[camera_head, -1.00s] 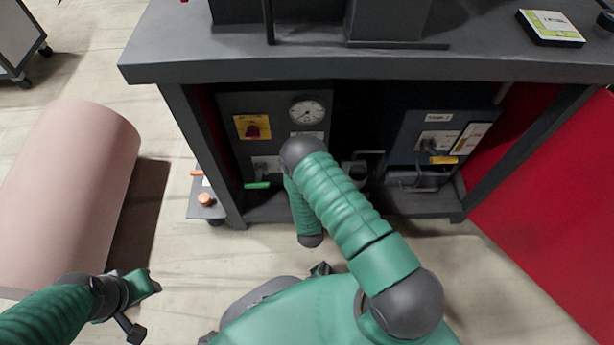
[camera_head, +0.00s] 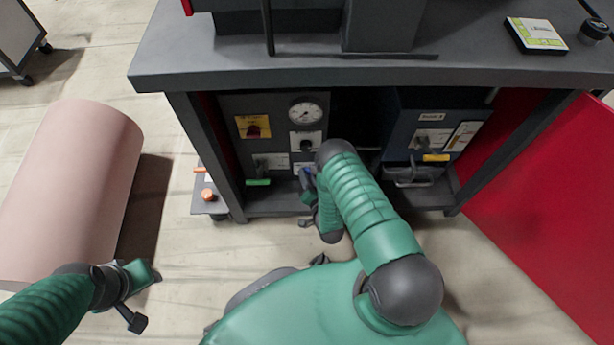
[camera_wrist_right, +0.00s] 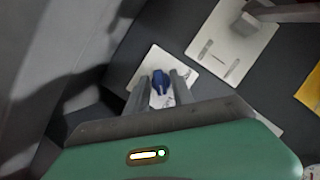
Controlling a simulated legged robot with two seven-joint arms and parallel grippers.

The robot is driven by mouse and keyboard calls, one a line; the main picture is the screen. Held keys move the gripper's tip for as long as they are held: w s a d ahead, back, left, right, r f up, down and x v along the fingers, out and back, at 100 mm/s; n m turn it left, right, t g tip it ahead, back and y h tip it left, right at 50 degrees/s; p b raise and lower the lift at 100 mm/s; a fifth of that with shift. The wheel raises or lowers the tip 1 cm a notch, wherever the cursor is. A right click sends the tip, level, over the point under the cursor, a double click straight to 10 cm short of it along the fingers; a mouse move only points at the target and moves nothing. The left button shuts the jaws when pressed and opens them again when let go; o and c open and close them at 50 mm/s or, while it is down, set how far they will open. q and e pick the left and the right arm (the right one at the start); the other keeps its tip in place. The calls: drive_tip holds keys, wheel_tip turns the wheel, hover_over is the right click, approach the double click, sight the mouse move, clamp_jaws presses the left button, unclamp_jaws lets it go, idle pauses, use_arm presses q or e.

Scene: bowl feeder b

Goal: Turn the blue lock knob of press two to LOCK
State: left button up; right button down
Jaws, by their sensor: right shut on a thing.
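The blue lock knob (camera_wrist_right: 160,84) sits on a white plate (camera_wrist_right: 140,75) on a dark panel, in the right wrist view. My right gripper (camera_wrist_right: 162,82) has one finger on each side of the knob and is shut on it. In the head view the right gripper (camera_head: 306,180) is at the low right part of the dark panel under the bench, partly hidden by my forearm. The lettering by the knob is too blurred to read. My left gripper (camera_head: 140,292) hangs at the lower left, away from the bench; its jaw opening is unclear.
A blue unit (camera_head: 408,125) with a yellow tag stands right. A pink cylinder (camera_head: 70,190) lies left. Red panel (camera_head: 550,190) at right.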

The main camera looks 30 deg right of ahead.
drive_tip(key=shift+s+f, duration=0.1)
idle(0.4)
drive_tip(key=c, duration=1.4)
unclamp_jaws()
drive_tip(key=shift+c, duration=0.2)
